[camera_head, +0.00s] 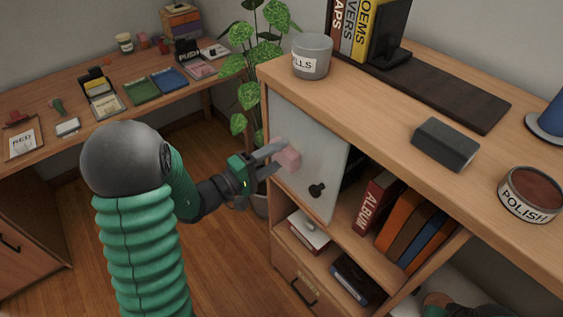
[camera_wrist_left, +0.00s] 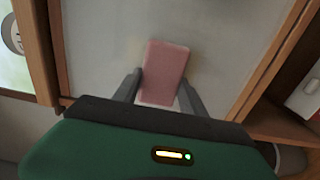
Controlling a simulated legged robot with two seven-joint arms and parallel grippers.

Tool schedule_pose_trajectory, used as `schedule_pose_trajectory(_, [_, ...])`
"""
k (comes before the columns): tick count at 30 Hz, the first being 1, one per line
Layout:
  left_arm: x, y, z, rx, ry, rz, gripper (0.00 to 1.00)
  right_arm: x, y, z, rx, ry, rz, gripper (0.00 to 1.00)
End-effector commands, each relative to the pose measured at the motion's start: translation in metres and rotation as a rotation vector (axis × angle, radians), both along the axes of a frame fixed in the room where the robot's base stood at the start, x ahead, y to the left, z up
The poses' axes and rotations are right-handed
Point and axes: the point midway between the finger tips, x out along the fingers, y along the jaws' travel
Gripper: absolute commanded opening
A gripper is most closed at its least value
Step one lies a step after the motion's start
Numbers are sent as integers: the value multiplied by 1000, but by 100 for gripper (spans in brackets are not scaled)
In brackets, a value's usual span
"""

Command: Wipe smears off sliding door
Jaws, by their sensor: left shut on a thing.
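The sliding door (camera_head: 325,150) is a pale grey panel at the left end of the wooden shelf unit, with a black knob (camera_head: 317,190) low on it. My left gripper (camera_head: 283,155) is shut on a pink block like a sponge (camera_head: 289,160), held at the door's left part. In the left wrist view the pink block (camera_wrist_left: 164,72) sits between the fingers against or just before the grey door (camera_wrist_left: 215,45); I cannot tell if it touches. A faint yellowish patch shows around the block there; no clear smears stand out.
On the shelf top stand a grey cup (camera_head: 312,57), a dark block (camera_head: 445,144) and a POLISH tin (camera_head: 531,193). Books (camera_head: 398,228) fill the open compartment right of the door. A leafy plant (camera_head: 245,95) stands close behind my left gripper.

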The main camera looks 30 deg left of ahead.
Motion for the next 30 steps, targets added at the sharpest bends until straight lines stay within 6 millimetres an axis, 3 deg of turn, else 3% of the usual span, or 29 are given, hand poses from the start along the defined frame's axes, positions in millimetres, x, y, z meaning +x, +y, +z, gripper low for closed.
schedule_pose_trajectory(14, [14, 37, 0, 2, -2, 1, 17, 0, 0, -15, 0, 0, 0, 0])
schedule_pose_trajectory(24, [12, 38, 21, 1, -2, 0, 17, 0, 0, -5, 0, 0, 0, 0])
schedule_pose_trajectory(30, [8, 27, 19, 1, -3, -2, 17, 0, 0, -13, 0, 0, 0, 0])
